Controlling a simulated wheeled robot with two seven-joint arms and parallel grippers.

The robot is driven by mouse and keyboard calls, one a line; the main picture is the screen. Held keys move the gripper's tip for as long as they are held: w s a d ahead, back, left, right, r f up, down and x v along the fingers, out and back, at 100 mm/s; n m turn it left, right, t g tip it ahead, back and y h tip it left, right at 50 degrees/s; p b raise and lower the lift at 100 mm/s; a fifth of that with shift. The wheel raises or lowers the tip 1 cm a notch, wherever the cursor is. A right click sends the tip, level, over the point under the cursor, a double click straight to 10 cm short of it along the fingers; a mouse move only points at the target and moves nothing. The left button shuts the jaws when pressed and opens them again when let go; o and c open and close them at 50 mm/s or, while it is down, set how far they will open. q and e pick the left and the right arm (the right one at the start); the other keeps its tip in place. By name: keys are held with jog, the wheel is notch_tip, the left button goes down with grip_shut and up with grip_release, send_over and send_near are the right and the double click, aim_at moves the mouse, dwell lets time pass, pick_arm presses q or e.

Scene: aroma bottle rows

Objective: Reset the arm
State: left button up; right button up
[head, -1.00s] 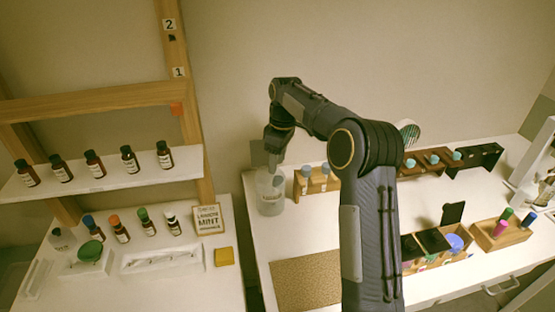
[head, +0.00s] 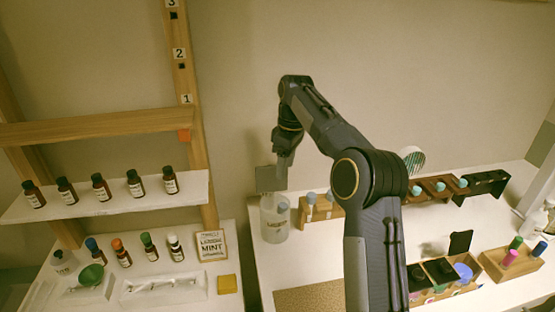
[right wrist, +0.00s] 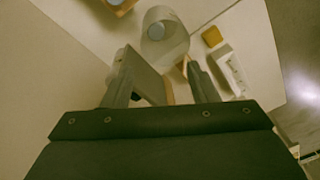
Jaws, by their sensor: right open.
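My right arm reaches across the head view from the lower right, and its right gripper (head: 271,180) hangs at the upper edge of a translucent container (head: 275,222) on the right-hand table. The gripper partly overlaps the container's top in this view, so whether they touch is unclear. In the right wrist view the right gripper (right wrist: 162,82) has its two fingers apart with nothing gripped between them. The container (right wrist: 166,38) shows beyond the fingertips. My left gripper is not in view.
Several brown bottles stand on the white shelf (head: 110,203) at left, and capped bottles stand below beside a mint sign (head: 212,246). Wooden holders (head: 321,211) and a black-lidded box (head: 440,272) lie right of the container. A cork-like mat (head: 312,299) is at the front.

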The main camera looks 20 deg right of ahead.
jog(key=s+a+r+m+t+y, duration=0.1)
jog(key=s+a+r+m+t, duration=0.15)
jog(key=s, duration=0.75)
jog(key=s+a+r+m+t+y, duration=0.1)
jog(key=s+r+m, duration=0.15)
jog(key=s, duration=0.75)
jog(key=s+a+f+m, duration=0.1)
jog(key=s+a+f, duration=0.1)
jog(key=s, duration=0.3)
jog(key=s+a+f+m+t, duration=0.1)
jog(key=s+a+f+m, duration=0.1)
jog(key=s+f, duration=0.3)
jog(key=s+a+f+m+t, duration=0.1)
jog(key=s+a+f+m, duration=0.1)
jog(key=s+a+f, duration=0.2)
jog(key=shift+s+f+y+b, duration=0.2)
jog(key=shift+s+y+b, duration=0.15)
jog(key=shift+s, duration=0.7)
